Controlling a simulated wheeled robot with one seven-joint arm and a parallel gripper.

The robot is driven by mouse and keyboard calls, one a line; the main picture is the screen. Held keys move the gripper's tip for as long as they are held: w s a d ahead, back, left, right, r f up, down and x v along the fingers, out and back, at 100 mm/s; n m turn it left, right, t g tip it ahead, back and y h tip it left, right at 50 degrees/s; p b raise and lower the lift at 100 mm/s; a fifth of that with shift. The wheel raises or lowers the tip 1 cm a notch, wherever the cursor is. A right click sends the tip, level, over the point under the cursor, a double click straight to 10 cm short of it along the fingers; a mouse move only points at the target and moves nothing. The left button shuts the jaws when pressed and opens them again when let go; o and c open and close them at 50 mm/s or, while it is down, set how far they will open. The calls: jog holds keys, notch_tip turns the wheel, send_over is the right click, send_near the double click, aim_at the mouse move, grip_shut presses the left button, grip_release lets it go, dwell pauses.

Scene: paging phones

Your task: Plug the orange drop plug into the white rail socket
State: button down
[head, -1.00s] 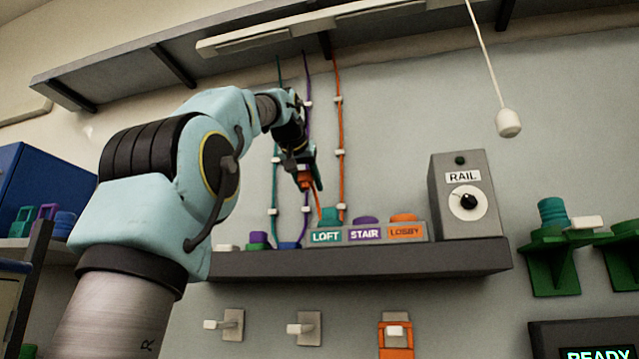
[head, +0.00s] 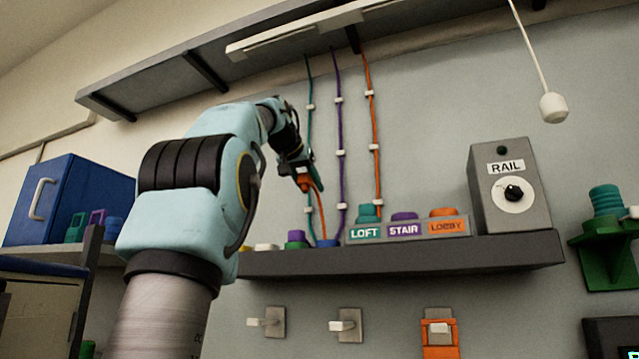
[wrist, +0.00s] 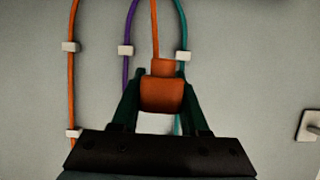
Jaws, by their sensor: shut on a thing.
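My gripper (head: 302,174) is shut on the orange drop plug (head: 305,184), held above the left part of the shelf and in front of the teal cable. In the wrist view the orange plug (wrist: 162,93) sits between the two dark green fingers of my gripper (wrist: 163,82), with its orange cord leaving at the top. A low white piece (head: 265,247) lies at the left end of the shelf, below and left of the plug. It may be the white rail socket, but its opening cannot be seen.
A purple-and-green piece (head: 297,239) and a blue piece (head: 327,243) stand beside the white one. Further right are the LOFT, STAIR and LOBBY block (head: 407,229) and the grey RAIL box (head: 508,190). The shelf edge (head: 420,258) runs below. A pull cord (head: 553,107) hangs right.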

jog(key=w+a+p, duration=0.2)
jog(key=w+a, duration=0.2)
jog(key=a, duration=0.5)
dwell(0.3)
jog(key=shift+w, duration=0.15)
